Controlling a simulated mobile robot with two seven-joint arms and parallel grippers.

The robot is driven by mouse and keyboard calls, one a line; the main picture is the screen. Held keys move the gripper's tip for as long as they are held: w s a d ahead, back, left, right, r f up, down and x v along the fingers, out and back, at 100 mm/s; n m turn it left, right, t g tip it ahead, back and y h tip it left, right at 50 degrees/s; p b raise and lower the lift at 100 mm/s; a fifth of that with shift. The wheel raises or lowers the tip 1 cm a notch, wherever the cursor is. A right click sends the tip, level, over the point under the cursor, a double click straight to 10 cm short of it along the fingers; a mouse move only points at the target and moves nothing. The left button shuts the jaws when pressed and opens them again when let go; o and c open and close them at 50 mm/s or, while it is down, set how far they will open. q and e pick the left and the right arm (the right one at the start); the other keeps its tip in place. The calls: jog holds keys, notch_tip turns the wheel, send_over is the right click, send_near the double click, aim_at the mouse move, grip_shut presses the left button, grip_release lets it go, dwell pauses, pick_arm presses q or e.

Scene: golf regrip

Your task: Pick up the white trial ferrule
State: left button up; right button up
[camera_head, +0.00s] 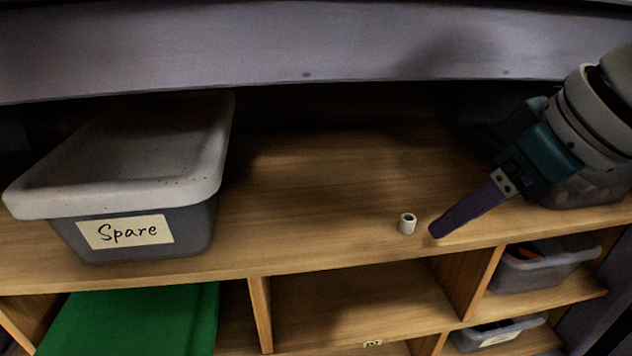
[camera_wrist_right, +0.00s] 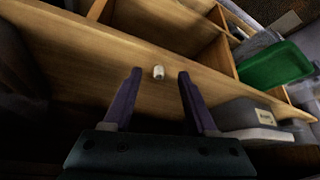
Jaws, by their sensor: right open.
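The white trial ferrule (camera_head: 407,223) is a small short tube standing on the wooden shelf board, near its front edge. My right gripper (camera_head: 436,232) comes in from the right, with its purple finger just to the right of the ferrule and apart from it. In the right wrist view the ferrule (camera_wrist_right: 158,72) lies between the lines of the two purple fingers, at about their tips. The right gripper (camera_wrist_right: 160,73) is open there, with nothing held. My left gripper is in neither view.
A lidded grey box labelled "Spare" (camera_head: 125,233) stands on the shelf (camera_head: 310,190) at left. Compartments below hold a green item (camera_head: 130,320) and grey bins (camera_head: 545,272). The shelf between box and ferrule is clear.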

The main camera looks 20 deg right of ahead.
aim_at(403, 224)
jog(key=shift+w+a+b, duration=0.2)
jog(key=shift+w, duration=0.8)
jog(key=shift+w+a+b, duration=0.2)
jog(key=shift+w, duration=0.75)
jog(key=b+x, duration=0.2)
jog(key=x, duration=0.2)
jog(key=shift+f+b, duration=0.35)
jog(key=shift+w+f, duration=0.15)
jog(key=shift+f, duration=0.05)
jog(key=c, duration=0.7)
grip_shut()
